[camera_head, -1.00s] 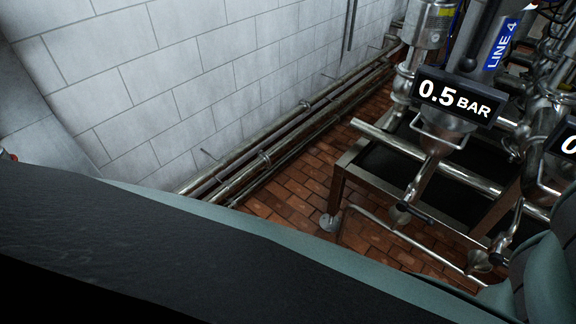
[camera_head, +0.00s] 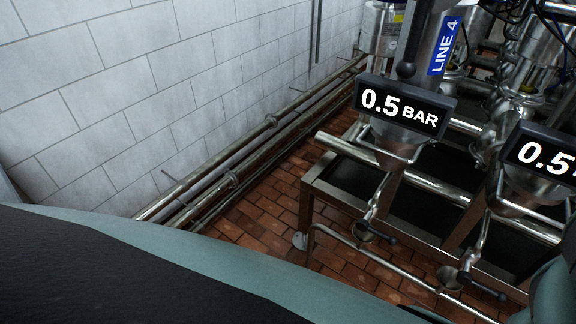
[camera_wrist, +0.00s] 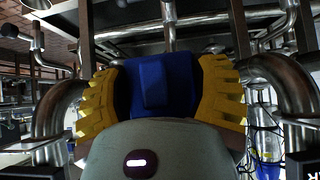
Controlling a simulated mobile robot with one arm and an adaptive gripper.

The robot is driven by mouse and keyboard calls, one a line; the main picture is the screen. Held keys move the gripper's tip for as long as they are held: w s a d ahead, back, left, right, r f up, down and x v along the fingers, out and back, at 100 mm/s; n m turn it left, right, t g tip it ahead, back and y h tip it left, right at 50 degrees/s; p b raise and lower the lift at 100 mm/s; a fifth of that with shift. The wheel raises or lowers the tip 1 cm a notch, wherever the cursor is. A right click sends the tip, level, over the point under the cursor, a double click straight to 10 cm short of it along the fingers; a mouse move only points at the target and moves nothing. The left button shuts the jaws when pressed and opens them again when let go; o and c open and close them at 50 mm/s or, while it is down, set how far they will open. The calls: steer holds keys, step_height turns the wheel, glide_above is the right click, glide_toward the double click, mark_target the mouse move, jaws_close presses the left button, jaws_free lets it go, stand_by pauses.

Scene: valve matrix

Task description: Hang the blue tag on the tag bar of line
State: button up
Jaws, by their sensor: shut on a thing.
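My gripper (camera_wrist: 160,90) shows in the wrist view with its yellow ridged fingers shut on the blue tag (camera_wrist: 153,85). The tag sits between both fingers, and its lower part is hidden by my gripper's grey body. In the head view neither my gripper nor the blue tag shows. A blue LINE 4 label (camera_head: 444,46) is on an upright steel column in the head view. Below it is a display reading 0.5 BAR (camera_head: 404,108). A bent metal bar (camera_head: 383,148) shows just under this display; I cannot tell whether it is the tag bar.
A second display (camera_head: 545,155) stands at the right edge. A steel frame with pipes (camera_head: 330,190) fills the right side. Pipes (camera_head: 230,165) run along the white tiled wall (camera_head: 150,90). Brick floor (camera_head: 265,215) lies open between them.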

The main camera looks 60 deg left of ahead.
steer(key=w+a+f+b, duration=0.1)
steer(key=w+a, duration=0.1)
steer(key=w, duration=0.3)
steer(key=shift+w, duration=0.35)
stand_by(0.3)
steer(key=o, duration=1.3)
steer(key=shift+o, duration=0.2)
steer(key=shift+s, duration=0.1)
steer(key=v, duration=1.1)
steer(key=shift+s+d+r, duration=0.1)
steer(key=shift+s+r, duration=0.15)
steer(key=shift+s, duration=0.05)
